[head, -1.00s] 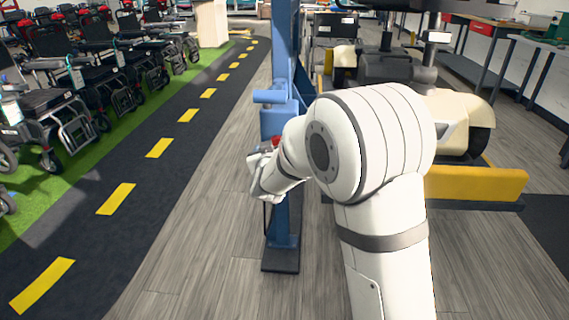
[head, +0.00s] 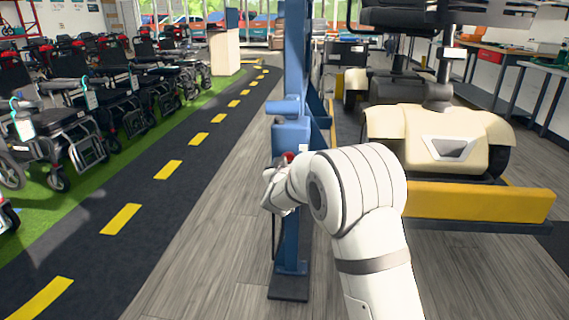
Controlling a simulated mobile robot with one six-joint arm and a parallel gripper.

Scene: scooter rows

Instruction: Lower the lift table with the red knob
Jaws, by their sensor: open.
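The blue lift post (head: 292,236) stands upright in the middle of the head view. A small red knob (head: 289,156) shows on the post, just above my wrist, partly hidden by my arm. My gripper (head: 272,190) is at the front left side of the post, close below the knob. Its fingers are small and partly hidden, and I cannot tell whether they touch anything. The lift table with its yellow edge (head: 468,203) is to the right, low near the floor. A cream scooter (head: 440,140) stands on it.
A row of wheelchairs (head: 75,133) stands on green turf at the left, beside a dark lane with yellow dashes (head: 168,170). Grey floor is free left of the post. A workbench (head: 530,68) runs along the right. The post's foot plate (head: 290,288) sits on the floor.

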